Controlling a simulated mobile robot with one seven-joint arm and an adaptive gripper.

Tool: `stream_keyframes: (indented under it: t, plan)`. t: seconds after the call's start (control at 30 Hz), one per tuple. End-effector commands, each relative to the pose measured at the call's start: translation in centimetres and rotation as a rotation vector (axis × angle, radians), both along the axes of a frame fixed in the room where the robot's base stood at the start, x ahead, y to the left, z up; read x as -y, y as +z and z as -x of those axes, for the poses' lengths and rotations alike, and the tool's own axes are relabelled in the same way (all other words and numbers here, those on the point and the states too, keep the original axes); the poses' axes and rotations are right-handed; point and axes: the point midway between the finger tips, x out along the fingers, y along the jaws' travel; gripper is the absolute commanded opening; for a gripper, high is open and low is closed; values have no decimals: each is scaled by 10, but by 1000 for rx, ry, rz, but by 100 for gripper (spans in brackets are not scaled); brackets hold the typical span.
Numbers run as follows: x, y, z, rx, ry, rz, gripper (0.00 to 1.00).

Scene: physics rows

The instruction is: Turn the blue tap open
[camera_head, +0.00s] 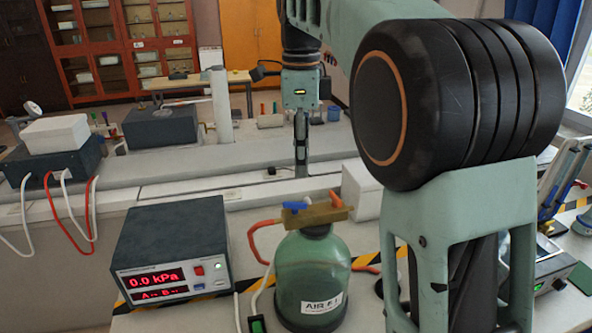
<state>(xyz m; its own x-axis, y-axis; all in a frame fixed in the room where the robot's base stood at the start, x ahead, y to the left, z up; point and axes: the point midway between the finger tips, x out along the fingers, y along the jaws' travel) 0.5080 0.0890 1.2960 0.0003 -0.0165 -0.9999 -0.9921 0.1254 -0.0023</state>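The blue tap (296,207) sits on the left part of a brass-coloured block (316,216) on top of a green glass bottle (312,275) with a white label reading "AIR" and more. An orange tap (337,199) sits on the right part of the same block. My gripper (301,165) points down behind and above the bottle in the picture, apart from the blue tap. Its fingers show as one narrow dark shape, so I cannot tell whether they are open or shut. Nothing shows held in it.
A pressure display (173,254) reading 0.0 kPa stands left of the bottle. An orange hose (256,240) runs by the block's left end. A white box (361,190) stands behind the bottle. My arm covers much of the right side. Dark equipment (160,126) stands on the bench behind.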

Motion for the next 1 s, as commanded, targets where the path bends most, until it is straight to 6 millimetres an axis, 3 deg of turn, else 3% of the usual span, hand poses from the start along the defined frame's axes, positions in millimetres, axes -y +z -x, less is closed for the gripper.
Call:
stream_keyframes:
  t: [0.1, 0.23, 0.7, 1.0]
  plan:
    - [-13, 10, -4, -2, -38, -13, 24]
    - [-16, 2, -4, -4, -47, -17, 24]
    - [-15, -77, -3, -4, -46, -16, 24]
    - [-15, -98, -4, -1, -46, -16, 24]
